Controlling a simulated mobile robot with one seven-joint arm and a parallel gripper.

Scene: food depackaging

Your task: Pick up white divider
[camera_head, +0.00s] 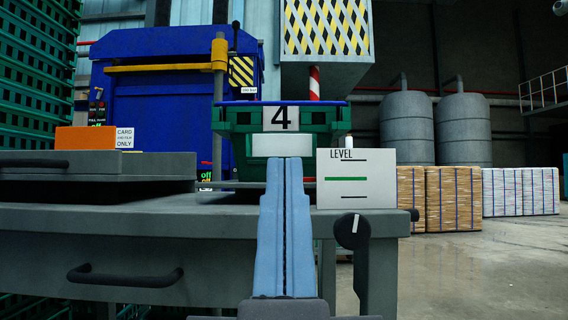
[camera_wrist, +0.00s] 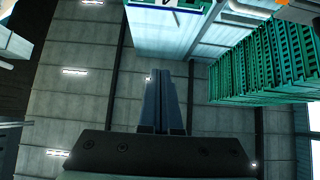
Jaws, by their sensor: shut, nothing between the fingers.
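My gripper (camera_head: 285,162) shows light blue fingers, pressed together and empty, pointing away from me over the grey table. It also shows in the wrist view (camera_wrist: 158,98), where the fingers are shut with nothing between them. A plain white rectangular piece (camera_head: 283,145) shows just beyond the fingertips, in front of a green crate (camera_head: 240,122) marked 4. I cannot tell whether this white piece is the divider or part of the crate, nor whether the fingertips touch it. The wrist view shows no clear divider.
A white LEVEL panel (camera_head: 356,190) stands right of my fingers, near a dark lever (camera_head: 352,229). The grey table (camera_head: 130,225) has a dark flat unit (camera_head: 95,176) at left with an orange block (camera_head: 85,138). Green crates (camera_wrist: 262,65) are stacked high. Open floor (camera_head: 480,267) lies at right.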

